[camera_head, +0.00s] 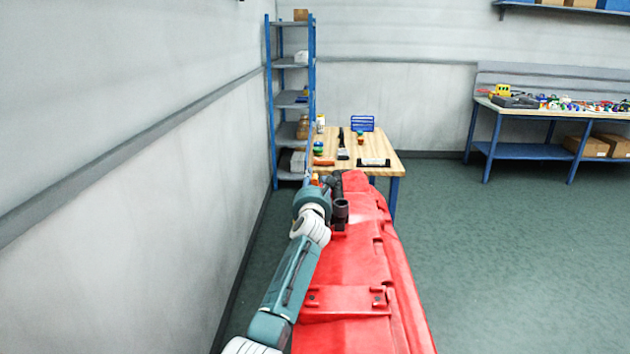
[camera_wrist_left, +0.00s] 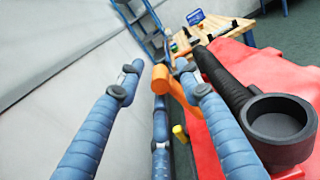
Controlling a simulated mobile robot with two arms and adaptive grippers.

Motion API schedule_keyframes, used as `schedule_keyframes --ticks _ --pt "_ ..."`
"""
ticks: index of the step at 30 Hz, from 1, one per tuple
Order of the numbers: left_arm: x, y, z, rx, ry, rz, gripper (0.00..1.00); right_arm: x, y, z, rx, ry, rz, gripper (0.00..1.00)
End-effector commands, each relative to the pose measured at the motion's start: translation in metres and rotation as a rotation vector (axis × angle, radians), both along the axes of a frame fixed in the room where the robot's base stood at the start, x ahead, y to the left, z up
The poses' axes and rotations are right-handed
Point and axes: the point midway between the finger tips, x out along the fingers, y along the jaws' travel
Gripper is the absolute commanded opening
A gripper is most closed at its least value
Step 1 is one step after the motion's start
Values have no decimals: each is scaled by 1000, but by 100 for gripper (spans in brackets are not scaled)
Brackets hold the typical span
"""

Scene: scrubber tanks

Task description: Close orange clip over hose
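The red scrubber tank (camera_head: 345,275) runs away from me in the head view. A black hose (camera_wrist_left: 228,82) with a round black cup end (camera_wrist_left: 278,122) lies along it; the hose (camera_head: 337,184) also shows in the head view. The orange clip (camera_wrist_left: 168,82) stands up left of the hose in the left wrist view, apart from it. My left gripper (camera_wrist_left: 157,70) is open, its two blue fingers on either side of the clip. The clip looks close to the right finger; I cannot tell if they touch. In the head view the gripper (camera_head: 318,188) is small and partly hidden. My right gripper is not in view.
A wooden table (camera_head: 385,158) with small items stands beyond the tank. A blue shelf (camera_head: 291,95) stands against the left wall. A workbench (camera_head: 560,112) is at the far right. A small yellow piece (camera_wrist_left: 180,133) shows below the clip. The floor to the right is clear.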

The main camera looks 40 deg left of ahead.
Motion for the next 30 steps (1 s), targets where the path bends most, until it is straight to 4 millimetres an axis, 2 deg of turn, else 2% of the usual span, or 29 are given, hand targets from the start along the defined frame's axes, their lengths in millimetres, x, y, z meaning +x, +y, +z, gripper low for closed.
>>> schedule_keyframes --ticks 6,16,17,22,30 --pt "13 11 -1 0 0 0 36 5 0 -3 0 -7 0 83" --pt "15 12 0 2 1 -1 36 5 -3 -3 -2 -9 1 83" --pt "15 12 0 2 1 -1 34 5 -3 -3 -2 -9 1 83" --pt "15 12 0 2 1 -1 0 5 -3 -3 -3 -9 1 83" --pt "15 12 0 4 2 -1 0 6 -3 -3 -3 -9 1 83"
